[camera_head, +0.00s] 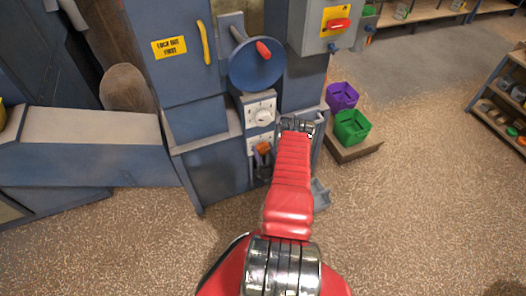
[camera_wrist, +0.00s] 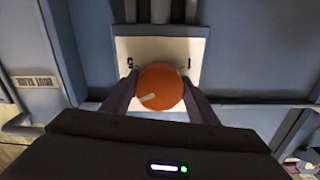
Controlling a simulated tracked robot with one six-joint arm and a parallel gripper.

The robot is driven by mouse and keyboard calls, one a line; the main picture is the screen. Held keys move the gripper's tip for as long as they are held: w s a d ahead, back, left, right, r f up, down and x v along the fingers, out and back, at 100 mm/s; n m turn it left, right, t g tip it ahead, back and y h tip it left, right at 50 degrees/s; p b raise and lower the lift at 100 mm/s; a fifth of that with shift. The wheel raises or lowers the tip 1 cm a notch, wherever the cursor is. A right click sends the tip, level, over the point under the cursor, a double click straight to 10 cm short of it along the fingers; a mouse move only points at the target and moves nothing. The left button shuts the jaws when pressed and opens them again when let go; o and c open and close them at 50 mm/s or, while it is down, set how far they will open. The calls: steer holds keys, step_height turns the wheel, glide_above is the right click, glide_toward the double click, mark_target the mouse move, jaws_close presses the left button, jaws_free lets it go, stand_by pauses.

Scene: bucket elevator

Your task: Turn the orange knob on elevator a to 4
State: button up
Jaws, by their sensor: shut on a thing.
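The orange knob (camera_wrist: 160,88) sits on a pale plate (camera_wrist: 188,50) on the elevator's blue-grey front. My gripper (camera_wrist: 160,80) is shut on it, one dark finger on each side. The knob's short white pointer mark points to the lower left in the wrist view.
Above it is another plate with a white knob (camera_head: 262,117). Higher up is a blue wheel (camera_head: 256,66) with a red handle. A purple bin (camera_head: 341,96) and a green bin (camera_head: 352,128) stand on the right. The floor (camera_head: 420,190) further right is clear.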

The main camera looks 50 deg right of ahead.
steer(key=shift+a+n, duration=0.1)
steer(key=shift+n, duration=0.3)
steer(key=o, duration=1)
steer(key=shift+o, duration=0.2)
steer(key=v, duration=1.3)
steer(key=shift+s+a, duration=0.15)
steer(key=shift+s, duration=0.15)
steer(key=shift+f, duration=0.1)
